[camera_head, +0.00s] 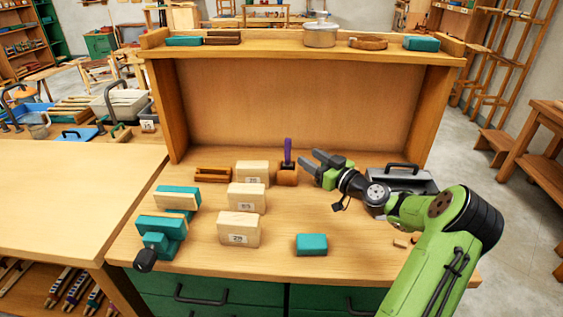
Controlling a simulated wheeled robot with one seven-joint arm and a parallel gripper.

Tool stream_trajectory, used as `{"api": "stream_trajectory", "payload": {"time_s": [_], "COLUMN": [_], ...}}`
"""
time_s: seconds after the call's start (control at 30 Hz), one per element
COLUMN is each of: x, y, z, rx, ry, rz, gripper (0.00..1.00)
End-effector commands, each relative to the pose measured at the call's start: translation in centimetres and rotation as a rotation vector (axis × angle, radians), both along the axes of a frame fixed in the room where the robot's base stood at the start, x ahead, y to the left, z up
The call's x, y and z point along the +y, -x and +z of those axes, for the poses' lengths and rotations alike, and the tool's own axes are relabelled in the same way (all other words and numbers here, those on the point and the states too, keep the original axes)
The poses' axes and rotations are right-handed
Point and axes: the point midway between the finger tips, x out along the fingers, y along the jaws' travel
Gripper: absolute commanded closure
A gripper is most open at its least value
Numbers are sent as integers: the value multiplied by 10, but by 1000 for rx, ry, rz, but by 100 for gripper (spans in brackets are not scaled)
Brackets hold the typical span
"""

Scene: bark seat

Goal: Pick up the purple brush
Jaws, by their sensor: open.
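The purple brush (288,150) stands upright with its purple handle up, in or on a small brown wooden block or holder (288,177) at the back of the workbench. Its lower end is hidden, so I cannot tell how deep it sits. My gripper (308,161) is open and empty, just to the right of the brush, with its fingers pointing left towards it. The fingertips look close to the handle but apart from it.
Light wooden blocks (246,197) with labels stand left of the brush. A brown wooden piece (212,174), teal-and-wood tools (163,228) and a teal block (311,244) lie on the bench. A grey toolbox (405,178) sits behind my arm. A shelf (300,50) rises at the back.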

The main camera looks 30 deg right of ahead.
Motion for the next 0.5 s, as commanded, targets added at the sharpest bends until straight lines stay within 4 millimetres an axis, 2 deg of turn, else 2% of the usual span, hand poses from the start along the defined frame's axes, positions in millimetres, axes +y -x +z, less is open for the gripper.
{"api": "stream_trajectory", "payload": {"time_s": [0.03,0.13,0.33,0.5], "x": [3,6,10,16], "y": [-13,-36,-61,-93], "z": [0,0,0,2], "rx": [-2,0,1,1], "ry": [1,1,-1,-2], "rz": [4,4,3,2], "gripper": [50,50,50,50]}}
